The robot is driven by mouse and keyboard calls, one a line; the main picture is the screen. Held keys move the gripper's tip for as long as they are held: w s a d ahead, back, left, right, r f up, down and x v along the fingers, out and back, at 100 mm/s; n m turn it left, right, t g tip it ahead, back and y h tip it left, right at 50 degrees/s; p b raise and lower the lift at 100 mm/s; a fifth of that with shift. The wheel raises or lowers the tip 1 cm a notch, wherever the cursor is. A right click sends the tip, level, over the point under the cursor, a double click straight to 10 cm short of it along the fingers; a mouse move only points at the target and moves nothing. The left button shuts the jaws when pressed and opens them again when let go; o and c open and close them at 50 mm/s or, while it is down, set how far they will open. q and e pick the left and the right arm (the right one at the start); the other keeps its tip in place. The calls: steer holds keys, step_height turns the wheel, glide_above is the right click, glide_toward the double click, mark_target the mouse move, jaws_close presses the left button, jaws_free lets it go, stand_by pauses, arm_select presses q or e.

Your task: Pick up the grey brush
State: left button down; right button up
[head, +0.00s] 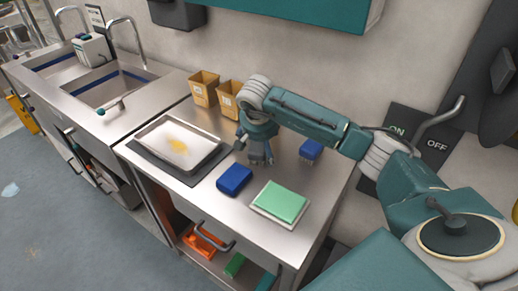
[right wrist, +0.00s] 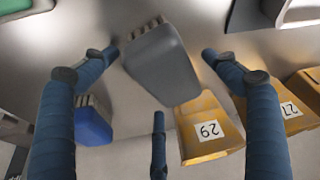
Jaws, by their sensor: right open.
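The grey brush (right wrist: 163,66) shows in the right wrist view as a rounded grey block with pale bristles at one end. It sits on the steel worktop (head: 208,197). My right gripper (head: 258,155) is over it and hides most or all of it in the head view. In the right wrist view my right gripper (right wrist: 160,58) is open, with blue fingers on both sides of the brush and a third finger toward the wall side. Gaps show between the fingers and the brush; nothing is held. My left gripper is not in view.
A blue brush (head: 311,149) stands right of the gripper. A blue block (head: 234,179) and a green pad on a white tray (head: 281,226) lie in front. A metal tray (head: 150,128) is at left; cardboard bins (head: 203,90) (head: 228,99) stand behind.

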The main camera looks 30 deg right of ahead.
steer(key=shift+f, duration=0.15)
stand_by(0.3)
steer(key=c, duration=1.3)
